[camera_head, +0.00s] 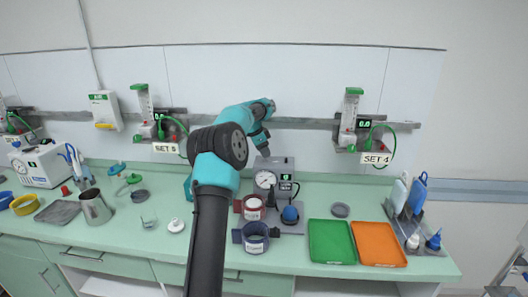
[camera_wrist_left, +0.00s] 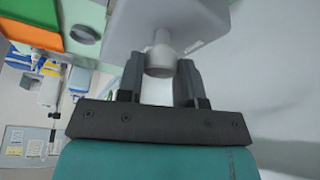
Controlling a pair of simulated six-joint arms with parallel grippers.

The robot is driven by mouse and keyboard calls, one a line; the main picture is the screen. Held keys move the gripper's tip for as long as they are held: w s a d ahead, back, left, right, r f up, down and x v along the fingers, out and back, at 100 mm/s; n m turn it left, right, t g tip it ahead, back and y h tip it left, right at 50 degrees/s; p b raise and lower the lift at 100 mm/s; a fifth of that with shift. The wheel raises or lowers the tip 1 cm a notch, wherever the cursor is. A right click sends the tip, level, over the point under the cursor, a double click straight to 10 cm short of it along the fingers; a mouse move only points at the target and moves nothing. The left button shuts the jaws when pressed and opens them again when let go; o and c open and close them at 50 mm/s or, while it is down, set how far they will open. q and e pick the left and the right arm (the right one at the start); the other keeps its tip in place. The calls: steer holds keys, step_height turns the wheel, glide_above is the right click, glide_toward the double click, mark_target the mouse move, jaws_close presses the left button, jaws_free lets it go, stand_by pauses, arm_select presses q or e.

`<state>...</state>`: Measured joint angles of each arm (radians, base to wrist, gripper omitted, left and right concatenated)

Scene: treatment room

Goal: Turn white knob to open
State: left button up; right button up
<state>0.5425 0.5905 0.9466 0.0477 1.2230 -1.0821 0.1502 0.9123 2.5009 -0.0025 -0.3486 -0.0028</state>
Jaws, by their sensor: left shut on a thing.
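The white knob (camera_wrist_left: 159,62) is round and sticks out of a pale grey housing (camera_wrist_left: 120,22) in the left wrist view. My left gripper (camera_wrist_left: 160,70) is shut on it, with one dark finger on each side. In the head view my left gripper (camera_head: 264,150) is at the end of the teal and black arm, just above a grey unit with a round gauge and small display (camera_head: 285,164). The knob cannot be made out there. My right gripper is in neither view.
Red-brown (camera_head: 252,214) and dark blue (camera_head: 248,243) cuffs lie by the gauge unit. Green (camera_head: 331,254) and orange (camera_head: 378,255) trays are to its right. Flowmeters hang on the wall rail (camera_head: 310,124). A metal jug (camera_head: 96,209) stands to the left.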

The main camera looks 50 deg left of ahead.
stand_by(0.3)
arm_select(q)
steer(key=o, duration=0.9)
steer(key=v, duration=1.7)
steer(key=shift+r, duration=0.15)
